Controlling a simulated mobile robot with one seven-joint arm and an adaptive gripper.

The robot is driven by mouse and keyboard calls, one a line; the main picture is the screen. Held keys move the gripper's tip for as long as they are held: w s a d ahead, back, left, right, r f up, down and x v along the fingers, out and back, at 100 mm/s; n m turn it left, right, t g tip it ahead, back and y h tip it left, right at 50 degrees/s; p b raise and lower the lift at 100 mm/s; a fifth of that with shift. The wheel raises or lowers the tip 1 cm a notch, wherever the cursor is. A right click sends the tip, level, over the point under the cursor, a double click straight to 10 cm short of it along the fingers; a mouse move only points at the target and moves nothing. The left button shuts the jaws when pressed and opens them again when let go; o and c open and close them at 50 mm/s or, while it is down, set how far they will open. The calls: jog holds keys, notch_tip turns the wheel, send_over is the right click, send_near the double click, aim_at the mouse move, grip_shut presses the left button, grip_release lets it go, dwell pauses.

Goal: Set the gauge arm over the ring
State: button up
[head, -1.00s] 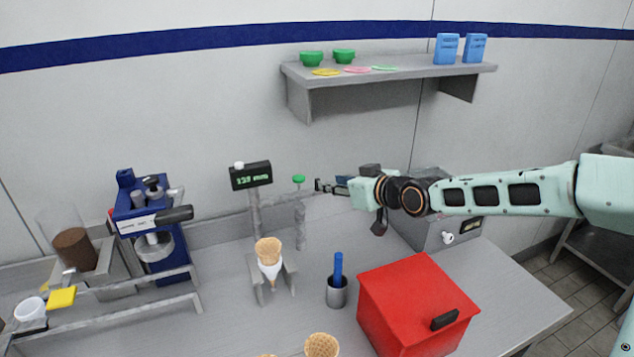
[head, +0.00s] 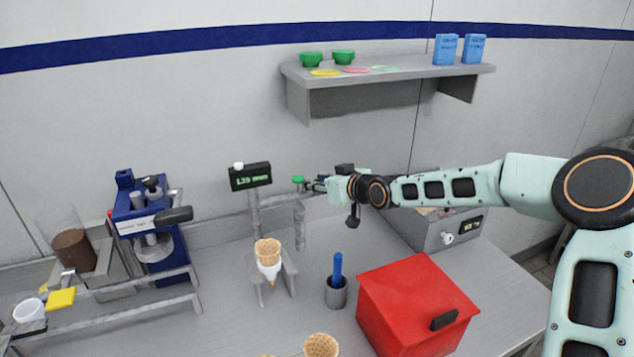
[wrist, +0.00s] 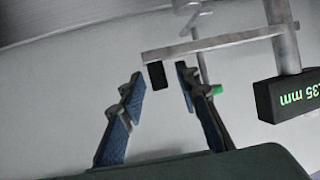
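The gauge display (head: 250,177) stands on a grey post behind the cone stand. The gauge arm (head: 278,199) is a grey bar reaching right from that post. In the wrist view the gauge arm (wrist: 225,44) ends in a black tip (wrist: 157,75). My gripper (head: 310,184) is at the arm's right end, and it also shows in the wrist view (wrist: 158,80). Its blue-padded fingers are apart, with the black tip appearing between or just beyond them; contact is not visible. A waffle cone (head: 268,252) stands upright in the cone stand (head: 290,272). I cannot pick out the ring for certain.
A green-topped post (head: 298,180) stands beside my gripper. A red box (head: 415,305), a grey cup with a blue handle (head: 337,290) and another cone (head: 321,345) are in front. A blue machine (head: 150,230) is at left. A shelf (head: 390,76) hangs above.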

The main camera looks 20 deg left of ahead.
grip_shut()
